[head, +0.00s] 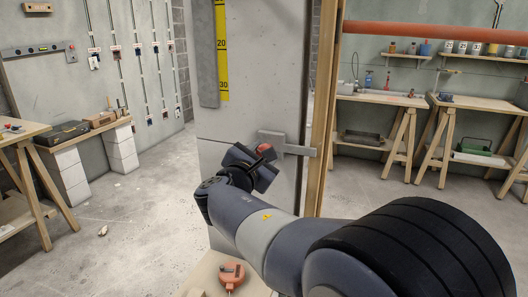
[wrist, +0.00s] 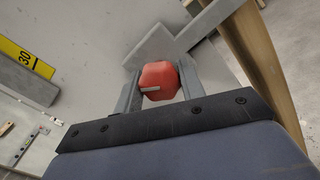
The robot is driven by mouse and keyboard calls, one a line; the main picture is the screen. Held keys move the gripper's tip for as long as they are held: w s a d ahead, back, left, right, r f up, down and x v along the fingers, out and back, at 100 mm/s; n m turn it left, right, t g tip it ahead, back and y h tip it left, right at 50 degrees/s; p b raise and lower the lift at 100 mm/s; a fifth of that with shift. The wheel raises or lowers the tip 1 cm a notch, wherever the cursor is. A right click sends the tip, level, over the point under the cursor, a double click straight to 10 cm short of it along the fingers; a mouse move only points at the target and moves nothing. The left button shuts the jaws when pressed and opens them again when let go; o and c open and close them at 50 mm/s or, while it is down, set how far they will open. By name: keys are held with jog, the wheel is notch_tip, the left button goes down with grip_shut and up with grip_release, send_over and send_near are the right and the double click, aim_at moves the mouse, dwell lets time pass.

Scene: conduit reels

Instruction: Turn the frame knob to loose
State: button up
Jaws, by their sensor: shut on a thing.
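The frame knob (wrist: 158,77) is a red faceted knob with a pale pointer mark on its face. In the wrist view it sits between the two fingers of my gripper (wrist: 158,84), which is shut on it. A grey metal bracket (wrist: 150,46) lies just behind the knob. In the head view the knob (head: 264,149) shows as a small red patch beside the grey bracket (head: 287,144) on the pale panel's right side. My gripper (head: 264,158) reaches it from below and hides part of it.
A wooden post (head: 322,110) stands just right of the bracket. A yellow scale (head: 221,55) is on the panel. An orange device (head: 232,275) lies on a wooden surface below my arm. Workbenches stand left (head: 20,131) and right (head: 375,98); the floor at left is mostly clear.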

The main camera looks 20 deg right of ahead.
jog(key=shift+f, duration=0.1)
jog(key=o, duration=1)
jog(key=shift+a, duration=0.1)
jog(key=p+v, duration=0.1)
jog(key=v, duration=0.9)
jog(key=shift+s+a, duration=0.2)
jog(key=shift+s, duration=0.05)
jog(key=shift+w, duration=0.1)
jog(key=b+x, duration=0.1)
jog(key=x, duration=0.9)
jog(key=shift+w+d, duration=0.2)
jog(key=shift+d, duration=0.15)
jog(key=shift+a, duration=0.1)
